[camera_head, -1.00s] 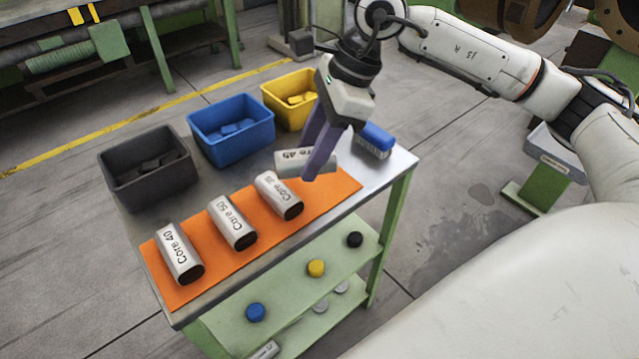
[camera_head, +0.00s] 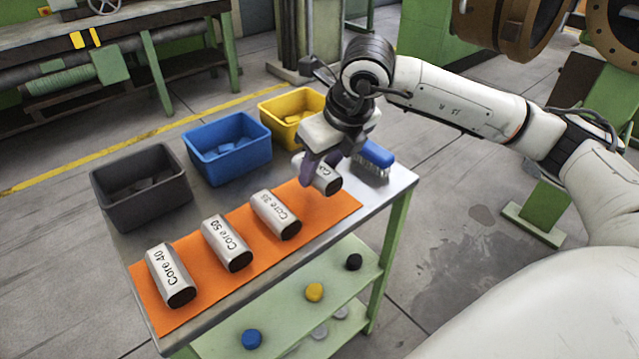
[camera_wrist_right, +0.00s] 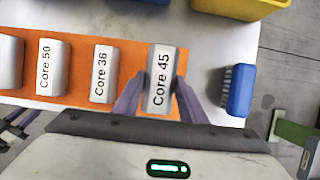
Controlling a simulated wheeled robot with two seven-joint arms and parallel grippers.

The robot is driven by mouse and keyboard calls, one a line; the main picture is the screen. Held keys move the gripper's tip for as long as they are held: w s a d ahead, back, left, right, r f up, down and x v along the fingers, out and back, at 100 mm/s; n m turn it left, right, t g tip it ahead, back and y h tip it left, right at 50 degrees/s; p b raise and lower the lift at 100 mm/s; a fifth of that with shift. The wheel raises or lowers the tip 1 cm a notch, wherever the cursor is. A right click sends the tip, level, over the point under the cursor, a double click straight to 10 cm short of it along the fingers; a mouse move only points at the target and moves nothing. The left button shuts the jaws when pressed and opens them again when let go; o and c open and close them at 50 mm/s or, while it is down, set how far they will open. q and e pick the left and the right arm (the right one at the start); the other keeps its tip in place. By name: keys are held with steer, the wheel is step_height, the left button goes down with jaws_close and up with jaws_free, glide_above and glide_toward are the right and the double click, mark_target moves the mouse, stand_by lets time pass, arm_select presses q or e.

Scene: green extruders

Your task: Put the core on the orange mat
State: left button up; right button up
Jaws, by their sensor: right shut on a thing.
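My right gripper (camera_head: 318,182) is shut on the Core 45 piece (camera_head: 328,184), a pale grey block with a dark end. In the right wrist view the core (camera_wrist_right: 160,82) sits between the two purple fingers, label facing up. It is over the right end of the orange mat (camera_head: 210,283), parallel to the cores there; I cannot tell whether it touches the mat. Core 40 (camera_head: 170,274), Core 50 (camera_head: 226,243) and a third core (camera_head: 275,214), labelled Core 36 in the wrist view, lie in a row on the mat.
A blue brush (camera_head: 376,160) lies to the right of the held core. Grey (camera_head: 141,205), blue (camera_head: 228,165) and yellow (camera_head: 290,128) bins stand along the table's back edge. Coloured caps, including a yellow one (camera_head: 314,292), lie on the lower green shelf.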

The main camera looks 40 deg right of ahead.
steer(key=shift+f, duration=1.9)
steer(key=o, duration=1.4)
steer(key=shift+c, duration=0.2)
steer(key=v, duration=1.2)
